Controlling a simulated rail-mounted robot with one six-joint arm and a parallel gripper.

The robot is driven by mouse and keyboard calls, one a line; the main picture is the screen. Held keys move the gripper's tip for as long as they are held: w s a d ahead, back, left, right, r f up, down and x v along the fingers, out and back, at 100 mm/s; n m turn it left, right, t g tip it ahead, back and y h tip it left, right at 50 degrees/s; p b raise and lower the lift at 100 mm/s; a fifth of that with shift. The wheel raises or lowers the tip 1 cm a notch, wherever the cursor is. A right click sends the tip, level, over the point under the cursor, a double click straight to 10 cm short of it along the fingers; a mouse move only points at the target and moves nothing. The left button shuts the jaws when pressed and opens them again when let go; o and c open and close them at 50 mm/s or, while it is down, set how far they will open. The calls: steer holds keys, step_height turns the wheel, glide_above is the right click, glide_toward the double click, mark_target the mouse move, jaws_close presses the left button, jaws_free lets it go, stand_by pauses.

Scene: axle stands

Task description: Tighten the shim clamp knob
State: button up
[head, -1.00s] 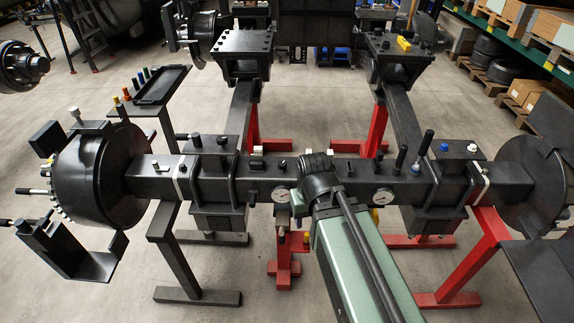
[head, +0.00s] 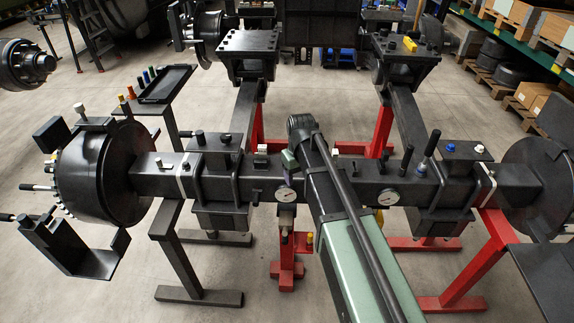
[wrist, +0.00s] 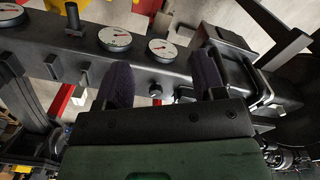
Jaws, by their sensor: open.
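My gripper (wrist: 163,76) is open in the wrist view. Its two dark purple-grey fingers stand apart with nothing held. A small dark round knob (wrist: 186,93) on the black beam shows between the fingers, nearer the right one, with no visible contact. I cannot tell whether it is the shim clamp knob. In the head view my gripper (head: 289,172) is small and partly hidden, at the beam by the left dial gauge (head: 285,196).
The black axle beam (head: 355,182) runs across on red and grey stands. A right dial gauge (head: 388,197) sits on its front. White dial faces (wrist: 115,39) show in the wrist view. Upright posts (head: 427,152) rise from the right clamp. A black tray (head: 166,84) lies behind left.

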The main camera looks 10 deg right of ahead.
steer(key=w+f+n, duration=0.1)
steer(key=w+n, duration=0.9)
steer(key=w, duration=1.1)
steer(key=f+n+b, duration=0.1)
steer(key=f+b, duration=0.2)
steer(key=f+n+b, duration=0.1)
steer(key=f+b, duration=0.3)
steer(key=s+f+n+b, duration=0.1)
steer(key=f+b, duration=0.3)
steer(key=shift+d, duration=0.1)
steer(key=shift+r, duration=0.1)
steer(key=c, duration=0.9)
